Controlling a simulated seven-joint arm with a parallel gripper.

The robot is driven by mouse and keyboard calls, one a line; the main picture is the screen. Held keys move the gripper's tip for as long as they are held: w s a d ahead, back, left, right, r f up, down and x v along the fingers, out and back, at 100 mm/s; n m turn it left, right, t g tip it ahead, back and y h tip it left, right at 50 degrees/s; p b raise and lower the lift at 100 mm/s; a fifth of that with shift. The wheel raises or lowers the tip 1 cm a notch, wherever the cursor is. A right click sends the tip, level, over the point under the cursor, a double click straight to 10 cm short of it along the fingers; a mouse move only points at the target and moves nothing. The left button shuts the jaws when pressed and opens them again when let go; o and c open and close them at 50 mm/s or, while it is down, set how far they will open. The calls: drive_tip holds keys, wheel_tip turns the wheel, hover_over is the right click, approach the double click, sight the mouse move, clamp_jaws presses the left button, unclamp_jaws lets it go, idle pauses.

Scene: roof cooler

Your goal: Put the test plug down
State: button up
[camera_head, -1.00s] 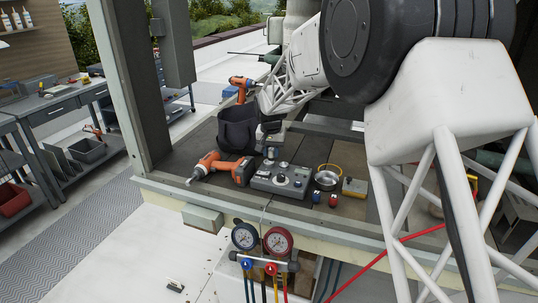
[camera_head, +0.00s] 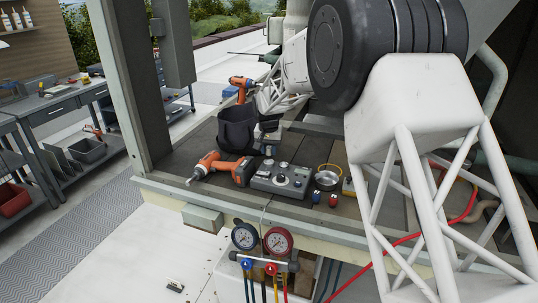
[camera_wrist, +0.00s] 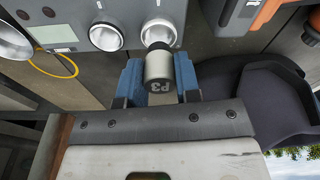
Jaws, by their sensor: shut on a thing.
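In the wrist view the test plug (camera_wrist: 159,70) is a short grey cylinder with a pale end, marked "P3". The blue fingers of my gripper (camera_wrist: 158,84) are shut on it from both sides. The plug's outer end overlaps a round socket in the grey test box (camera_wrist: 75,13); I cannot tell whether it touches. Two more round sockets show to the left of it. In the head view the test box (camera_head: 262,184) lies on the dark deck, and the plug cannot be made out there.
A dark bag (camera_head: 237,130) stands close behind the box, and also beside my gripper in the wrist view (camera_wrist: 262,95). An orange drill (camera_head: 222,166) lies left of the box. A metal dish (camera_head: 326,180) and small red and blue caps are to its right. Gauges (camera_head: 278,240) hang below the edge.

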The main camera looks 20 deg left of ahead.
sight(268, 149)
drive_tip(key=shift+f, duration=1.15)
drive_tip(key=shift+f, duration=0.3)
drive_tip(key=o, duration=0.9)
drive_tip(key=r, duration=0.4)
drive_tip(key=s+r, duration=0.1)
drive_tip(key=r, duration=0.7)
drive_tip(key=shift+s+d+r, duration=0.15)
drive_tip(key=shift+s+r, duration=0.05)
drive_tip(key=shift+r, duration=0.1)
